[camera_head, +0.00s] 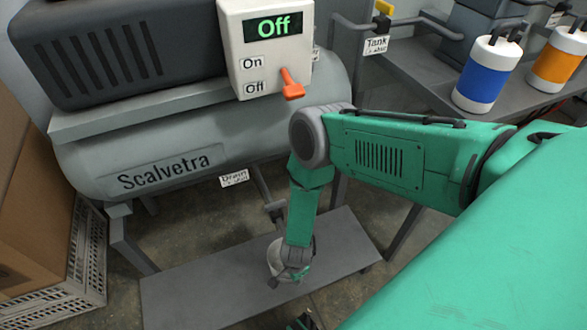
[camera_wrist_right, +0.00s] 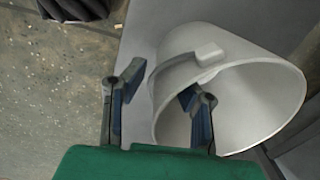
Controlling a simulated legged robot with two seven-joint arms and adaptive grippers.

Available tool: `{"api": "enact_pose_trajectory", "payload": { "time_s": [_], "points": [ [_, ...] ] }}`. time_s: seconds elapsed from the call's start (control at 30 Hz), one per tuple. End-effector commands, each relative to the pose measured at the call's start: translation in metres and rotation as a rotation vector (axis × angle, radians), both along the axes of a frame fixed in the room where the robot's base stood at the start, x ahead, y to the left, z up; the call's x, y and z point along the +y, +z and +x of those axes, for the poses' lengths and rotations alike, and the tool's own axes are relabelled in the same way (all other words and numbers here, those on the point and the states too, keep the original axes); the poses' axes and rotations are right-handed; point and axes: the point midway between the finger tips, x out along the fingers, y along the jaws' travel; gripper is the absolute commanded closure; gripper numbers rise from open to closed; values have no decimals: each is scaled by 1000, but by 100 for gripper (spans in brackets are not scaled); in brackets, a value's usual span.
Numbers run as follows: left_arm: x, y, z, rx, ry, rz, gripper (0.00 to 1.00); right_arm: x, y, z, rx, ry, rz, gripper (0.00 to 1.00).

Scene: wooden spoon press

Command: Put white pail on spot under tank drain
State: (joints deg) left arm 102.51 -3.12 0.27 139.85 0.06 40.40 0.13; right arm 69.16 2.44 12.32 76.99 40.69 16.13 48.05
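The white pail (camera_head: 274,262) stands on the low grey shelf (camera_head: 200,290) under the tank (camera_head: 180,155), partly hidden by my right arm. My right gripper (camera_head: 292,276) is down at the pail. In the right wrist view, the pail (camera_wrist_right: 285,85) shows its open mouth. My right gripper (camera_wrist_right: 158,92) has its fingers apart, one outside the near rim and one over the mouth, with the pail's wall between them. I see a gap beside the wall. A drain pipe (camera_head: 264,188) comes down by the "Drain" label (camera_head: 234,180).
A control box (camera_head: 265,50) reading "Off" with an orange lever (camera_head: 291,84) is on the tank. A cardboard box (camera_head: 35,190) and a white crate (camera_head: 85,255) stand at left. Blue (camera_head: 482,82) and orange (camera_head: 560,58) banded canisters stand on the right bench. The shelf's left part is clear.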

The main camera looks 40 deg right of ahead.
Motion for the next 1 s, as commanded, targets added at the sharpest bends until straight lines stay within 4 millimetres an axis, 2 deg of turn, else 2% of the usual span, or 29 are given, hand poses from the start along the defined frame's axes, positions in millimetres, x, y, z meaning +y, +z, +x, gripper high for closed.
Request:
{"api": "enact_pose_trajectory", "payload": {
  "time_s": [0.3,0.5,0.63,0.87,0.97,1.0],
  "points": [
    [0,33,0,0,0,0,68,0,66,-3,0,-1,1,74],
    [0,46,0,0,0,0,68,1,102,-6,0,0,1,74],
    [0,51,0,0,0,0,68,0,115,-7,0,-1,0,74],
    [0,51,0,0,0,0,68,0,121,-9,0,21,-2,74],
    [0,51,0,0,0,0,68,-1,134,-20,3,166,-20,74],
    [0,51,0,0,0,0,68,-2,144,-27,4,274,-32,74]
  ]
}}
